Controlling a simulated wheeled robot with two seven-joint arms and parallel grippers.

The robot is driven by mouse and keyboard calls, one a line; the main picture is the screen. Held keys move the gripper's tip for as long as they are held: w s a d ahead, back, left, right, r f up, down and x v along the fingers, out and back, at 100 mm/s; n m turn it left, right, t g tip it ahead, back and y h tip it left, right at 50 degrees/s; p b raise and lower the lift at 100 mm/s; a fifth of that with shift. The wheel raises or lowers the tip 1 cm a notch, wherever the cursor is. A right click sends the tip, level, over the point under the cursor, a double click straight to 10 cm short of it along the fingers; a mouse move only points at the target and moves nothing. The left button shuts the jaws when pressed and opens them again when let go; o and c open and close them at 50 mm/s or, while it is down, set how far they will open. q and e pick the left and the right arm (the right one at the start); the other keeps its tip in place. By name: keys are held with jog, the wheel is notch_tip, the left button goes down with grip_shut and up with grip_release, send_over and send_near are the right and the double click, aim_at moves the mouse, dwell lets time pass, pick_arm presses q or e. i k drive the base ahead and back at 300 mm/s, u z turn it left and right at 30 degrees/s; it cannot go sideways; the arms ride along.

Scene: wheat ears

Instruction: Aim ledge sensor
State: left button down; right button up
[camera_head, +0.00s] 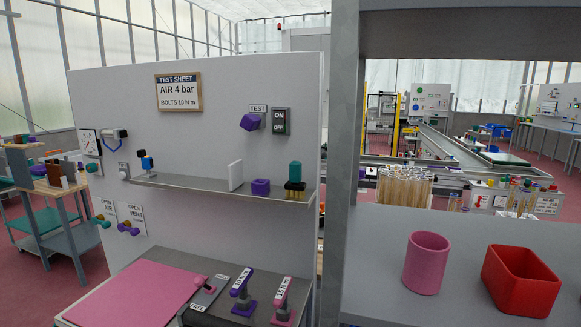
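A grey ledge (200,181) runs along the upright grey panel (215,120). At its left end stands a small device (147,163) with a blue top, an orange part and a black part; it may be the sensor, but it is too small to tell which way it faces. A thin white plate (236,175) stands upright further right on the ledge. A purple block (260,187) sits beside it, then a green-topped black piece (295,178) with a yellowish lower part. Neither of my grippers is in view.
The panel carries a test sheet (178,92), an ON/OFF switch (281,121), a purple TEST knob (250,122), a gauge (89,143) and valve knobs (128,228). Below lie a pink mat (137,295) and labelled handles (242,285). A grey post (342,160) separates a shelf with a pink cup (425,262) and red bin (520,280).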

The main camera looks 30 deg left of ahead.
aim_at(147, 162)
jog(key=u, duration=3.45)
jog(key=i, duration=1.35)
jog(key=z, duration=3.05)
